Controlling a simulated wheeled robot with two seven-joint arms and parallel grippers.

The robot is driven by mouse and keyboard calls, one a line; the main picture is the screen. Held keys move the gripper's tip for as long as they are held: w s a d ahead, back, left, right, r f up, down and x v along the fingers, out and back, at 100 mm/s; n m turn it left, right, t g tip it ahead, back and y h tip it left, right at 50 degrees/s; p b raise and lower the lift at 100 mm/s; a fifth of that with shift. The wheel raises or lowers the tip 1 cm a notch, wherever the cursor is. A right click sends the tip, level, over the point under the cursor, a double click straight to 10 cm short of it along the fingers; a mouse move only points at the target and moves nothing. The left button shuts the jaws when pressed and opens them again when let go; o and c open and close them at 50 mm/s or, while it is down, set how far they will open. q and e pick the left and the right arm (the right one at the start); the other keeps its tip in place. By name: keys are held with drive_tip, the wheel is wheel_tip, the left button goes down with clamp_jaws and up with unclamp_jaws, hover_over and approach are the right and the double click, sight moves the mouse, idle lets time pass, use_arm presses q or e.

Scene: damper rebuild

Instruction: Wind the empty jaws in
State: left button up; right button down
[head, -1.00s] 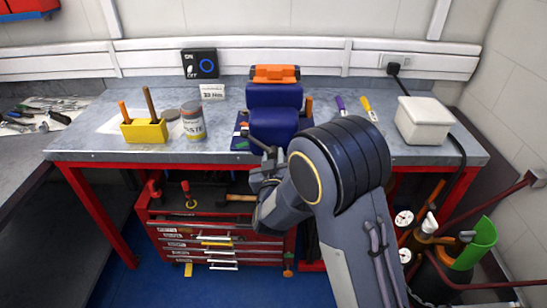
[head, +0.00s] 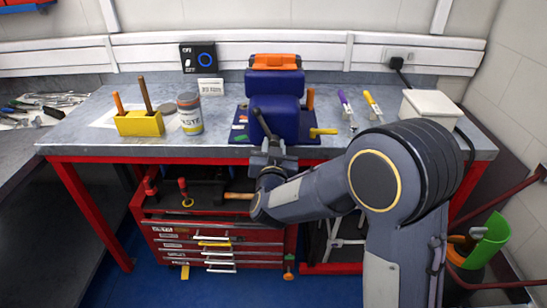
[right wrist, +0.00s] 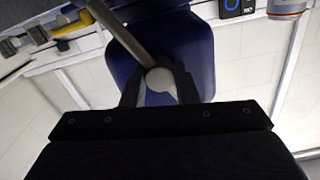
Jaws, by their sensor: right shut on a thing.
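The blue bench vise (head: 273,115) stands at the front edge of the grey workbench. Orange covers (head: 275,62) sit over its jaws at the top. I cannot tell how wide any gap between the jaws is. A dark handle bar (head: 261,121) rises, slightly tilted left, at the vise's front. My right gripper (head: 271,152) is in front of the vise, just below that bar. In the right wrist view, my right gripper (right wrist: 160,88) is shut on the vise handle, around its pale round end (right wrist: 160,78), and the grey bar (right wrist: 122,35) slants away. My left gripper is not in view.
Left of the vise are a yellow block with tools (head: 139,123) and a grey can (head: 190,113). To its right lie purple (head: 346,107) and yellow (head: 373,106) handled tools and a white box (head: 431,104). A red tool chest (head: 215,240) stands under the bench.

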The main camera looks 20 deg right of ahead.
drive_tip(key=shift+s+a+f+m+b, duration=0.1)
drive_tip(key=shift+m+b, duration=3.65)
drive_tip(key=shift+m, duration=0.35)
drive_tip(key=shift+w+a+f+m+b, duration=0.1)
drive_tip(key=shift+m+b, duration=3.6)
drive_tip(key=shift+m, duration=0.4)
drive_tip(key=shift+s+a+f+m+b, duration=0.1)
drive_tip(key=shift+m+b, duration=3.65)
drive_tip(key=shift+m, duration=0.35)
drive_tip(key=c, duration=1.5)
unclamp_jaws()
drive_tip(key=shift+c, duration=0.2)
drive_tip(key=o, duration=0.4)
drive_tip(key=shift+s+d+r, duration=0.1)
drive_tip(key=shift+r, duration=0.1)
drive_tip(key=shift+d, duration=0.1)
